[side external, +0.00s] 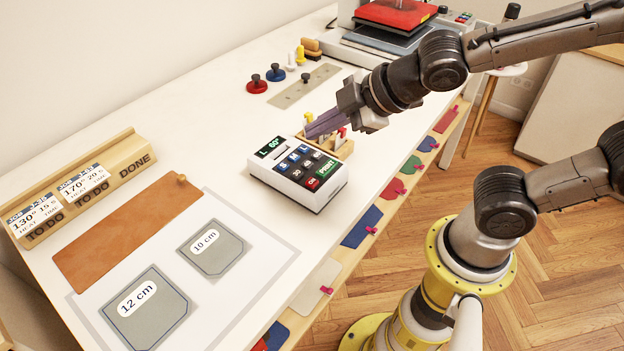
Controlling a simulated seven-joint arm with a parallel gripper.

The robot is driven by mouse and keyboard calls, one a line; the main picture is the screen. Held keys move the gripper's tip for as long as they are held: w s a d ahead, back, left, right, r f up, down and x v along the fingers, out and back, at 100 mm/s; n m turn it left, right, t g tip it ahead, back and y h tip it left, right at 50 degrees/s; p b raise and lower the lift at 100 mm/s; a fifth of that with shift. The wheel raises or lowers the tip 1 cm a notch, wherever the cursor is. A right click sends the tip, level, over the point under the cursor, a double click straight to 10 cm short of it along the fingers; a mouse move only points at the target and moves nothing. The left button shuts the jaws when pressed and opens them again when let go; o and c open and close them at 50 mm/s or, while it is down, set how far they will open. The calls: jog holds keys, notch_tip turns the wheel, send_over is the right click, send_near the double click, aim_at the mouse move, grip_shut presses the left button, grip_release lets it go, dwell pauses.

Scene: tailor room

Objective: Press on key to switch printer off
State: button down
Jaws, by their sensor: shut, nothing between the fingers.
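My gripper (311,132) is shut and empty. Its fingertips point down and left, above the printer's back right edge, and partly cover the area behind it. I cannot tell exactly how far they are above the keys.
A wooden block (345,150) with small upright pieces stands right behind the printer, under my gripper. A heat press (390,25) stands at the far end. Red and blue knobbed pieces (256,85) lie behind. A job rack (110,180), brown panel and grey templates occupy the left.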

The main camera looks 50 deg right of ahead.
aim_at(312, 183)
dwell(0.3)
jog(key=shift+f, duration=4.4)
jog(key=shift+f, duration=0.1)
jog(key=shift+f, duration=0.3)
jog(key=shift+f, duration=0.45)
jog(key=shift+r, duration=0.85)
